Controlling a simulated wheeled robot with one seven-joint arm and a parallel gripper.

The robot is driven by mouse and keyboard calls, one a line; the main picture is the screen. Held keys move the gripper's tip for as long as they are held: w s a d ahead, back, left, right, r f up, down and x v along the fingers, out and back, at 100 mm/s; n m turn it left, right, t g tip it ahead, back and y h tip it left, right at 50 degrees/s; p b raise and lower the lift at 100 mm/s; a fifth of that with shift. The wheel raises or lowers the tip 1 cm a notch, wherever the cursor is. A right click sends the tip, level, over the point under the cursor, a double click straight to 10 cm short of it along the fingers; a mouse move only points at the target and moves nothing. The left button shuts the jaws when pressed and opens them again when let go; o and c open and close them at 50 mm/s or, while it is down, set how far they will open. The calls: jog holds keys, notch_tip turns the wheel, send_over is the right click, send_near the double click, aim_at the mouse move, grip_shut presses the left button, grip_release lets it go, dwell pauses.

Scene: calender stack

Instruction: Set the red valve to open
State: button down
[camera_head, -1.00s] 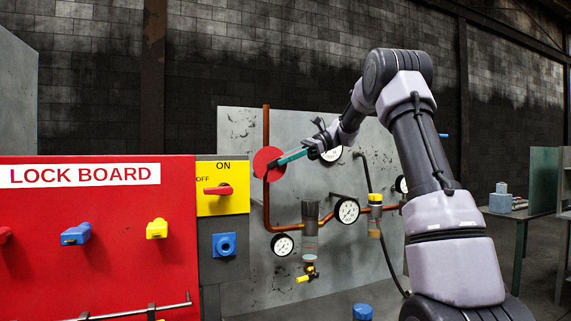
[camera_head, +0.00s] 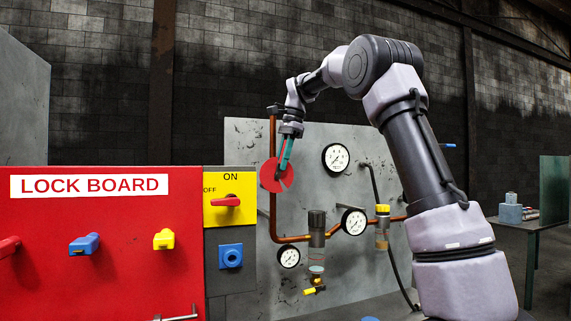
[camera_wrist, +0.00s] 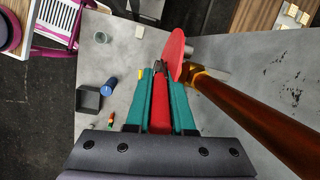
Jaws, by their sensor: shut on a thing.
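The red valve shows as a red disc (camera_head: 268,176) on the copper pipe at the left of the grey panel. In the wrist view the disc (camera_wrist: 175,52) is edge-on beside the copper pipe (camera_wrist: 245,112). My gripper (camera_head: 283,166) reaches down to the valve from above, its teal fingers nearly upright and slightly tilted. In the wrist view the red lever handle (camera_wrist: 160,100) lies lengthwise between the two teal fingers, and the gripper is shut on it. The fingers cover part of the handle and disc in the head view.
The red lock board (camera_head: 100,240) stands at the left, with a yellow ON/OFF switch plate (camera_head: 229,198) beside it. Gauges, such as the upper one (camera_head: 336,157), and a lower copper pipe (camera_head: 292,239) are right of the valve. A table (camera_head: 528,222) stands far right.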

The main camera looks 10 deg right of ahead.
jog(key=shift+s+a+r+t+h, duration=0.15)
jog(key=shift+a+h, duration=0.15)
jog(key=shift+h, duration=0.4)
jog(key=shift+w+a+f+t+h, duration=0.15)
jog(key=shift+a+h, duration=0.1)
jog(key=shift+h, duration=0.45)
jog(key=shift+s, duration=0.15)
jog(key=c, duration=0.8)
grip_release()
jog(key=shift+r, duration=0.1)
jog(key=r, duration=1)
jog(key=shift+s+r, duration=0.35)
jog(key=shift+s, duration=0.05)
